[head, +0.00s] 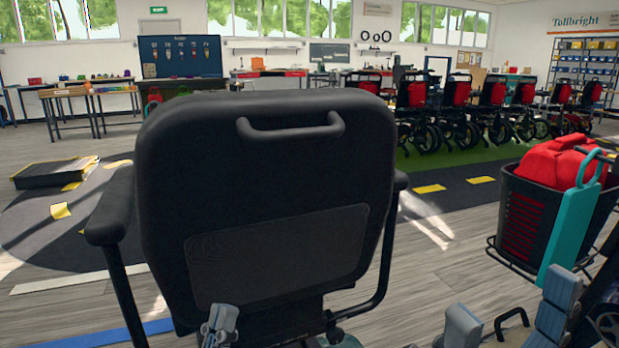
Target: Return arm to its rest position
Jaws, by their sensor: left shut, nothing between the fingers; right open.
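A black scooter seat (262,190) with a handle slot on its upper back fills the middle of the head view, seen from behind. My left gripper (219,322) is shut and empty at the bottom edge, in front of the lower left of the seat back. My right gripper (510,312) is open at the bottom right, its two grey-blue fingers wide apart. A small black loop handle (512,318) shows between those fingers; I see no contact. Most of both arms is out of view.
A black basket (533,218) with a red bag (556,163) and a teal panel (570,222) stands at the right, close to my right gripper. A black ramp (55,172) lies at the left. Floor between seat and basket is clear.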

